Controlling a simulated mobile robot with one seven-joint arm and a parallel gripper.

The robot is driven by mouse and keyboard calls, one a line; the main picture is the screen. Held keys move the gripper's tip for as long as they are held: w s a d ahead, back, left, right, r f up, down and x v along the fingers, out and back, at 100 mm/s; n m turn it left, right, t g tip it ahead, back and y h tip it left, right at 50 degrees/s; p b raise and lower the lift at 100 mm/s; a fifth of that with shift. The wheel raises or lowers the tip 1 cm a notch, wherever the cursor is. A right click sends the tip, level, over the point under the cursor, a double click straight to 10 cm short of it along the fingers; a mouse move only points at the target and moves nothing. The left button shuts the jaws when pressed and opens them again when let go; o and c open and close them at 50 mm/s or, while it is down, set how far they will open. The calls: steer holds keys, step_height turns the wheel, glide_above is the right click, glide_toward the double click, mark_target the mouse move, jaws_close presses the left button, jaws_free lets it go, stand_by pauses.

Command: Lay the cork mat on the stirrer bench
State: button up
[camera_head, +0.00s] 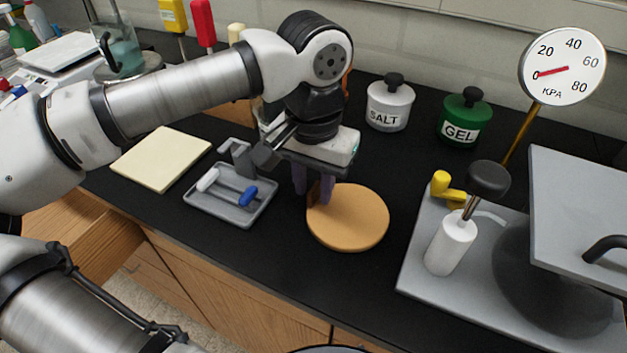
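The cork mat (350,222) is a round tan disc, and it appears to lie flat on the black bench top (290,262), in the middle. My gripper (314,192) points down at the mat's left edge. Its two purple fingers stand apart, with a brownish bit of the mat's edge showing between them. I cannot tell whether the fingers press on it. A device with a glass beaker of teal liquid (122,52) stands at the back left; it may be the stirrer, partly hidden by my arm.
Left of the mat are a grey tray (228,214) with small tools and a cream pad (160,158). SALT (389,104) and GEL (465,119) jars stand behind. A grey press-like machine (410,268) and a gauge (562,66) are at right. An open drawer (85,232) juts out at left.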

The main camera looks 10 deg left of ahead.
steer(key=shift+r, duration=0.1)
step_height(320, 180, up, 12)
steer(key=shift+b, duration=0.35)
steer(key=shift+r, duration=0.1)
